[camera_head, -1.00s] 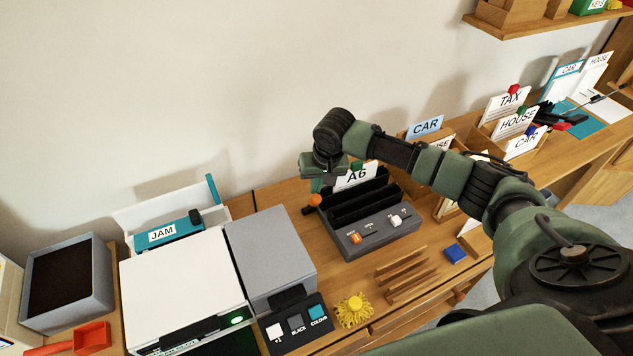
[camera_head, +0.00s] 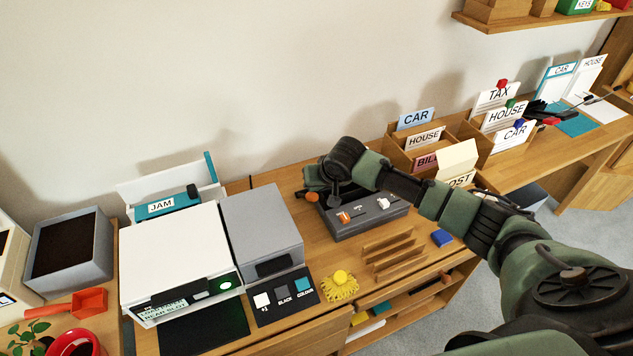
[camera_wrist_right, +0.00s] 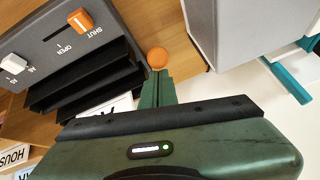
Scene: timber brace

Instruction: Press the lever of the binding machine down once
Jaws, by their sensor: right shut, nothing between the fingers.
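The binding machine (camera_head: 370,222) is a dark grey box on the wooden desk, with an orange slider (camera_head: 345,217) and a white slider on its front. In the wrist view the orange slider (camera_wrist_right: 80,21) stands at the SHUT mark. The lever's orange ball end (camera_head: 312,196) shows at the machine's left side, and in the wrist view the ball (camera_wrist_right: 157,57) is just beyond my fingertips. My right gripper (camera_head: 313,183) is shut and empty, low over the lever; its closed green fingers (camera_wrist_right: 157,88) point at the ball. Contact cannot be told. My arm hides the machine's rear.
A grey box (camera_head: 262,225) and white printer (camera_head: 180,265) stand left of the machine. Wooden slats (camera_head: 390,248), a blue block (camera_head: 442,237) and a yellow tufted thing (camera_head: 341,284) lie in front. Card boxes (camera_head: 405,155) stand behind to the right.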

